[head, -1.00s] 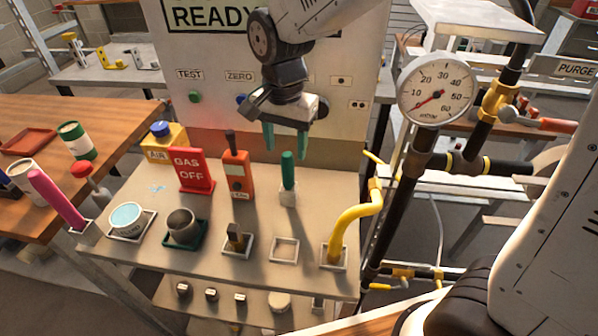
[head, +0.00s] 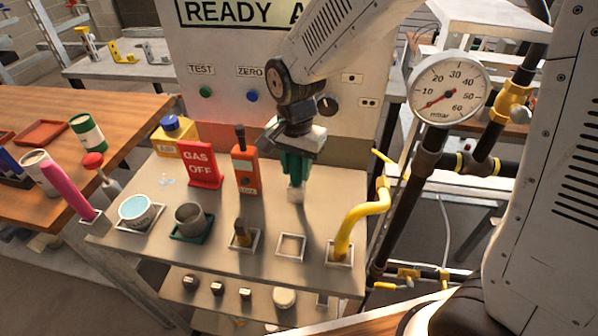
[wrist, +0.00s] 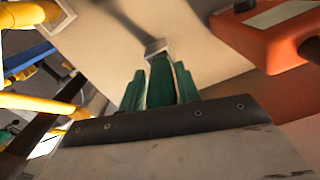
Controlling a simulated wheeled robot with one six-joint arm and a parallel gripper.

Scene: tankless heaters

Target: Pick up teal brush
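The teal brush (wrist: 160,80) stands upright with its pale lower end (head: 295,195) down on the bench top. In the wrist view its handle runs between the two green fingers of my gripper (wrist: 161,88), one close on each side with hardly any gap. In the head view my gripper (head: 295,165) is low over the brush and its fingers cover most of the handle. The fingers look shut on the handle. The brush's lower end appears still on or very near the bench.
An orange handheld device (head: 246,168) stands just left of my gripper, with a red GAS OFF sign (head: 202,166) beyond it. A yellow curved pipe (head: 358,215) stands to the right. An empty square holder (head: 291,247) lies in front. The panel (head: 300,85) rises behind.

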